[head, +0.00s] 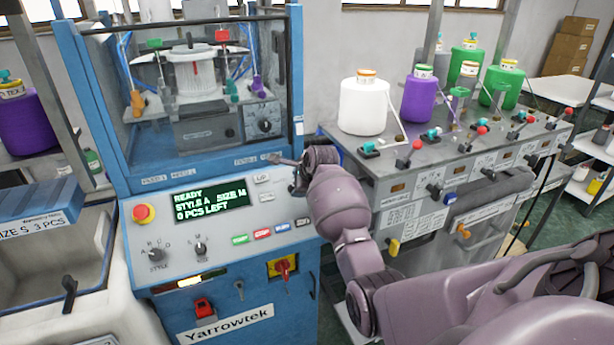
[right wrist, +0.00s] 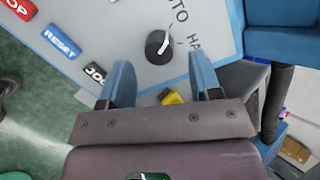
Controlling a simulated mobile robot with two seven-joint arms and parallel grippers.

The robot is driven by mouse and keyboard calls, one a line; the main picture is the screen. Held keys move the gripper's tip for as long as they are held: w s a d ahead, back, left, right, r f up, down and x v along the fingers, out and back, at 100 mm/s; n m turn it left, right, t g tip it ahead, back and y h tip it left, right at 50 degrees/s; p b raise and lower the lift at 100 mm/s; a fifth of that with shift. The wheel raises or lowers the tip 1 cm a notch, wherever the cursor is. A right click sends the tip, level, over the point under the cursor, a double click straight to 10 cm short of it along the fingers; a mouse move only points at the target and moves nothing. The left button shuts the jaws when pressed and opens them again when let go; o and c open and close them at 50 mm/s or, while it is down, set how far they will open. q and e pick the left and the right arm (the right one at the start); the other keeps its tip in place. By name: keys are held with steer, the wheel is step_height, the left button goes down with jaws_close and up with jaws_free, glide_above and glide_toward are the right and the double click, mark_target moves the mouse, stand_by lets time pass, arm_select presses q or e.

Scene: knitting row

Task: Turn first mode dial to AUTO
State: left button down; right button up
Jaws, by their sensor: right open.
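The mode dial (right wrist: 158,47) is a black round knob with a white pointer mark, on the light grey panel in the right wrist view. Partly visible lettering beside it reads "TO" and "HA". I cannot tell for sure which label the pointer faces. My right gripper (right wrist: 162,82) is open and empty, with its two blue fingers apart just below the dial in that view and not touching it. In the head view my right gripper (head: 284,160) is over the right end of the machine's control panel, and the dial is hidden behind my arm. My left gripper is not in view.
The blue machine's panel holds a lit screen (head: 209,202), a red stop button (head: 143,213), a style knob (head: 155,255) and a row of coloured push buttons. A red-and-yellow switch (head: 283,266) sits below. A grey bench (head: 385,165) with yarn cones stands right.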

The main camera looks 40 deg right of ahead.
steer(key=v, duration=0.8)
steer(key=shift+f, duration=0.1)
stand_by(0.4)
